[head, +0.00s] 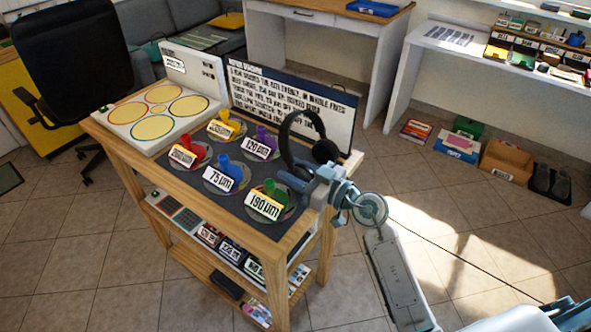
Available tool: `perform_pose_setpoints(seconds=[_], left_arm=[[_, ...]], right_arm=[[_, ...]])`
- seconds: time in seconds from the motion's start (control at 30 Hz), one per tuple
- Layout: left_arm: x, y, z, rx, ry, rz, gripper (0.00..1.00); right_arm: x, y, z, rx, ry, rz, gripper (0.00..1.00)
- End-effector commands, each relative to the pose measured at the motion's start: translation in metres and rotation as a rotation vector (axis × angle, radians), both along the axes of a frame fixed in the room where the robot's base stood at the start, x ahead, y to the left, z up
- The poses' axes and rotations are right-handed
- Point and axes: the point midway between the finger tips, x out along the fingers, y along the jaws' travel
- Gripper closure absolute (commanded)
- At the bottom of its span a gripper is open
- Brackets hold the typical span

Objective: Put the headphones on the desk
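The black headphones (287,132) are upright with the headband arched on top, over the right end of a wooden cart. One ear cup (326,151) faces the back right; the other is low, near my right gripper. My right gripper (309,180) meets this near ear cup and appears shut on it, though its fingertips are partly hidden. My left gripper is not in view. A white desk with a wooden top (338,19) stands at the back, and another white desk (425,37) stands at the right.
The cart top (160,170) holds several labelled coloured pieces on discs, a box with yellow circles (162,108) and a lettered board (290,100). A black chair (70,60) stands left. Boxes (505,160) lie on the floor at right. Tiled floor right of the cart is mostly clear.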

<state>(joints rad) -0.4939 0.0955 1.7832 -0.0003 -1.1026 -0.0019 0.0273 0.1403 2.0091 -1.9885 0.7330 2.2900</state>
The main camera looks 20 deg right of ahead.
Motion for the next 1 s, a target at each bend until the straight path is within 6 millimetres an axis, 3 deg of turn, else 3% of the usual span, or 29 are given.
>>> perform_pose_setpoints(seconds=[0.07,0.47,0.63,1.0], left_arm=[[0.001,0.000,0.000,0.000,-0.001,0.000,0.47],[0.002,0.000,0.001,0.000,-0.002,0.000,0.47],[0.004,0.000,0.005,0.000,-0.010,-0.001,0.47],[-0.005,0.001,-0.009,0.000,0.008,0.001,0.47]], right_arm=[[0.000,0.000,0.000,0.000,0.000,0.000,0.47],[-0.001,-0.001,0.002,-0.001,-0.001,0.000,0.47],[-0.021,-0.017,0.001,-0.006,0.001,0.000,0.47],[-0.072,-0.056,0.001,-0.005,0.003,0.002,0.47]])
